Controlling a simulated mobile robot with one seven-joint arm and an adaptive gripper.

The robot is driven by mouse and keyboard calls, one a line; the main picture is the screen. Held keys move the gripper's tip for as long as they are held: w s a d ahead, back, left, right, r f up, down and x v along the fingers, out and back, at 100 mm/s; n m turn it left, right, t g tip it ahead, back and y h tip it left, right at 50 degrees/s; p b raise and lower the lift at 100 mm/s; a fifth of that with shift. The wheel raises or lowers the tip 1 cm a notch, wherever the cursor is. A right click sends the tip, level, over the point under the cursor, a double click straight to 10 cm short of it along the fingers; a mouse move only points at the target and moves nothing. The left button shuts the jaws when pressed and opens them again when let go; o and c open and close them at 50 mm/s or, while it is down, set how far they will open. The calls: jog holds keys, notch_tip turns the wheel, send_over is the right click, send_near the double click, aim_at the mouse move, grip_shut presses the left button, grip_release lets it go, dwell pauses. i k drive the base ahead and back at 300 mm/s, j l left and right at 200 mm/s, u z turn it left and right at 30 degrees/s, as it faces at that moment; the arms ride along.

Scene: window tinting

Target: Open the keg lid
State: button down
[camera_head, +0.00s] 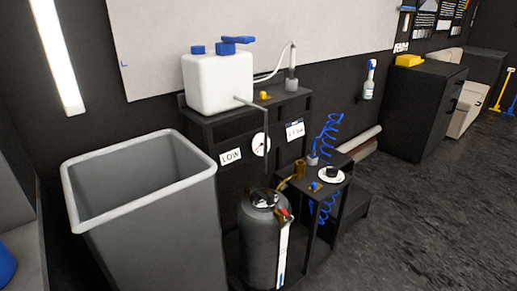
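A dark grey keg (262,240) stands upright on the floor in the lower middle of the head view. Its lid (264,198) sits on the top; whether it is latched is too small to tell. A red-tipped fitting (284,214) and a pale strip show on the keg's right side. A thin dark tube hangs from above and ends just over the lid. My gripper is not in view.
A large grey bin (150,225) stands close on the left of the keg. Behind is a black stand with a white jug (218,80). A small black table (325,183) with blue coiled hose is at the right. Floor (430,220) further right is clear.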

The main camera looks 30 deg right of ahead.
aim_at(263, 199)
jog(key=l+z, duration=0.1)
jog(key=z, duration=0.3)
jog(key=l+z, duration=0.1)
jog(key=z, duration=0.3)
